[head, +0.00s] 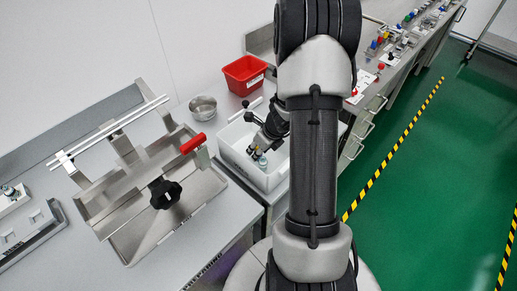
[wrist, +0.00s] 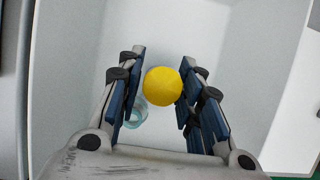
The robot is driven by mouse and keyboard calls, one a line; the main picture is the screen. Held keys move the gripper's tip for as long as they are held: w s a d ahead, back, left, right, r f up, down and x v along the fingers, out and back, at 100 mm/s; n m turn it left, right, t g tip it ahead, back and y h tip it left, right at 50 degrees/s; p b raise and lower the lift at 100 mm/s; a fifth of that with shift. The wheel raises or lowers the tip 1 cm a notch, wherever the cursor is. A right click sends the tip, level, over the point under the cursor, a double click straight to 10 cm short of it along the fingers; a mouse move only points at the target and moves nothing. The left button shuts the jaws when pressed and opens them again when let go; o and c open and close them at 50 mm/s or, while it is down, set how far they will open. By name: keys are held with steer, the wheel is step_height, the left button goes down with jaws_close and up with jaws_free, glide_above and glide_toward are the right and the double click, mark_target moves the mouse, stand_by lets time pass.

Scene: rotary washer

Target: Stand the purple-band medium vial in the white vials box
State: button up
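The white box (head: 232,160) stands on the bench in the head view, and its pale inside fills the wrist view (wrist: 75,50). My gripper (wrist: 163,80) points down inside it. A round yellow cap (wrist: 163,87) sits between the fingers and appears touched on both sides, so the gripper looks shut on a yellow-capped vial. The vial's body and any purple band are hidden under the cap. A second, clear teal-tinted vial (wrist: 137,115) shows by the left finger, partly hidden. In the head view a small vial (head: 262,161) shows below my gripper (head: 258,150).
A steel rotary fixture (head: 125,205) with a black knob (head: 165,193) and red handle (head: 193,143) stands left of the box. A steel bowl (head: 203,107) and red bin (head: 245,75) stand behind. A rack (head: 25,235) lies at far left. The box's far floor is clear.

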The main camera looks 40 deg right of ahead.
steer(key=shift+o, duration=0.9)
steer(key=shift+r, duration=0.25)
steer(key=p+v, duration=0.6)
steer(key=v, duration=0.5)
steer(key=shift+s+r+p, duration=0.15)
steer(key=shift+r+p, duration=0.25)
